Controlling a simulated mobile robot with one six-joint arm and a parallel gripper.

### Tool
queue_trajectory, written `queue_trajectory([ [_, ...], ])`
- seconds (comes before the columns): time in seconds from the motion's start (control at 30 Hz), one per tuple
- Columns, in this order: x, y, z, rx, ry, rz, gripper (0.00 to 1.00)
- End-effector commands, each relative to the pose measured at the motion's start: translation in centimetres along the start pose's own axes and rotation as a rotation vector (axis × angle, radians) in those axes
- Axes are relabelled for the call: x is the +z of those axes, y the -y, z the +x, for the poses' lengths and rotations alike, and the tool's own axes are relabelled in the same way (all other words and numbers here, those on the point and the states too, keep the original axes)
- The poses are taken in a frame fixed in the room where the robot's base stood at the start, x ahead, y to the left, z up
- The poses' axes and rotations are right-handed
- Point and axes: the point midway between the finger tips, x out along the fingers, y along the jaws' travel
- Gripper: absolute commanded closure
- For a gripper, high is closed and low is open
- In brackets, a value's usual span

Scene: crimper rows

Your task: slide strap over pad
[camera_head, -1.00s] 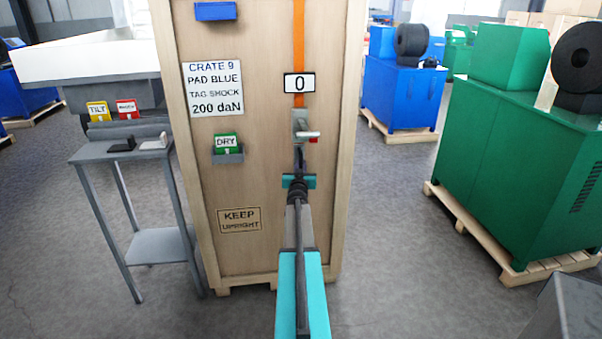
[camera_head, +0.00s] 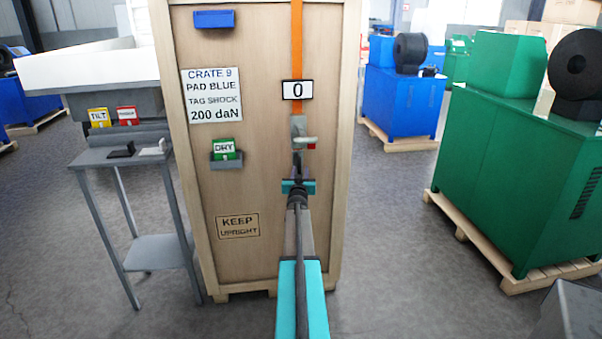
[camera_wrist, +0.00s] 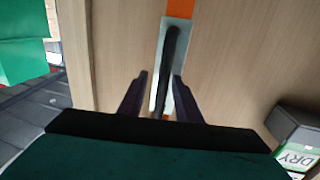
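A tall wooden crate (camera_head: 262,60) stands upright in front of me. An orange strap (camera_head: 297,35) runs down its face, off to the right of the blue pad (camera_head: 214,19) near the top left. The strap passes behind a "0" plate (camera_head: 298,90) to a grey tensioner (camera_head: 299,126) with a lever. My gripper (camera_head: 299,160) is just below the tensioner in the head view. In the wrist view my gripper (camera_wrist: 160,95) is open, with a dark lever (camera_wrist: 170,60) appearing between its fingers. Gaps show on both sides. The orange strap (camera_wrist: 180,8) shows at the top edge.
A label (camera_head: 212,95) reads crate 9, pad blue, tag shock, 200 daN. A green DRY tag (camera_head: 224,149) sits in a holder. A grey stand (camera_head: 125,158) with yellow and red tags is left. A green machine (camera_head: 525,170) is right. Floor between is clear.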

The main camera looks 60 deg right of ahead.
Motion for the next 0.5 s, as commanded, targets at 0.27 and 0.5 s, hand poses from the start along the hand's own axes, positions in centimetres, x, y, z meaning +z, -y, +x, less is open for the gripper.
queue_trajectory([
  [0.27, 0.1, -0.1, -1.2, 0.0, 0.001, 0.0, 0.69],
  [0.5, 0.1, 0.0, -3.3, 0.0, 0.001, 0.0, 0.69],
])
